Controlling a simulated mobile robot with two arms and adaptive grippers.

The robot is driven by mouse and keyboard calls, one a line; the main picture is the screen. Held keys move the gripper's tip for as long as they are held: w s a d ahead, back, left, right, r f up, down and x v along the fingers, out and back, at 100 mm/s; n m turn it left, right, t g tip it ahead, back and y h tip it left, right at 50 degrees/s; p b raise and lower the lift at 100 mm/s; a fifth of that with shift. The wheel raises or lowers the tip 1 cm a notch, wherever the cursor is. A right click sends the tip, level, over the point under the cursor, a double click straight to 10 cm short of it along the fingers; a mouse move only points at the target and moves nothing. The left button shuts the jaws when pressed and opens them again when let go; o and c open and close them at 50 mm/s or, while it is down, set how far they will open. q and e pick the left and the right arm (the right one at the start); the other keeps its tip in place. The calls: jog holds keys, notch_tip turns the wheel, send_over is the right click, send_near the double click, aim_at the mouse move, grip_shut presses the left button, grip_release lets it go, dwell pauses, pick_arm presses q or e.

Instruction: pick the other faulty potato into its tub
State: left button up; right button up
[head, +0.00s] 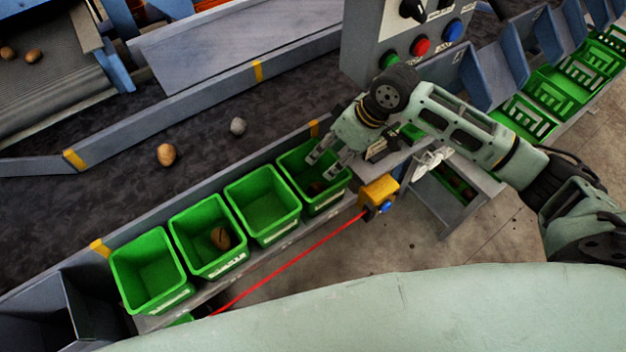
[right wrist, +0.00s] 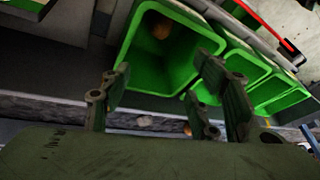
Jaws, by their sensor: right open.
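Four green tubs stand in a row along the belt's near side. My right gripper (head: 328,158) is open with its fingers over the rightmost tub (head: 333,201); a brown potato lies in that tub, showing in the right wrist view as a potato (right wrist: 160,29) beyond the open fingers (right wrist: 165,95). Another brown potato (head: 220,238) lies in the second tub from the left (head: 242,258). The other two tubs (head: 152,270) look empty. A brown potato (head: 166,154) and a grey lump (head: 238,126) lie apart on the dark belt. My left gripper is out of view.
A control panel (head: 405,40) with coloured buttons stands behind my right arm. A yellow switch box (head: 379,191) with a red cord (head: 290,262) sits at the row's near right. More potatoes (head: 33,56) lie on the upper left conveyor. The belt has free room around its items.

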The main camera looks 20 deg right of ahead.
jog(key=v, duration=0.7)
jog(key=shift+r, duration=0.2)
